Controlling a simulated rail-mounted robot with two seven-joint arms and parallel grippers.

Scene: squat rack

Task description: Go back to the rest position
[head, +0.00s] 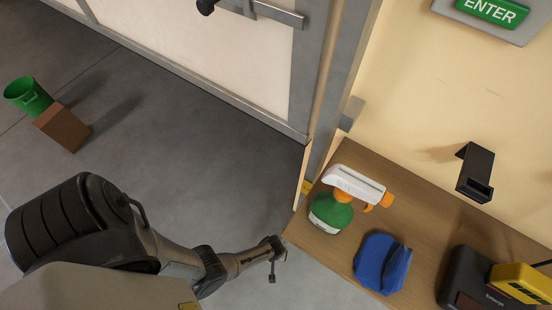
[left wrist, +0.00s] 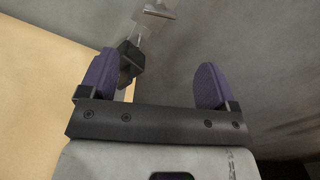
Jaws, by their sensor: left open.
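My left arm comes in from the lower left in the head view. Its gripper (head: 275,257) is over the grey floor, just left of the wooden shelf's near corner, apart from the things on the shelf. In the left wrist view the two purple finger pads stand wide apart, and the gripper (left wrist: 155,78) is open with nothing held. A dark fitting (left wrist: 130,60) shows behind the left finger; I cannot tell what it is. My right gripper is not in view.
The wooden shelf (head: 345,262) holds a green and white spray bottle (head: 331,211), a blue cloth (head: 382,262) and a black and yellow device (head: 490,283). A black bracket (head: 475,172) is on the wall. A green bucket (head: 27,96) and brown box (head: 62,127) stand on the floor.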

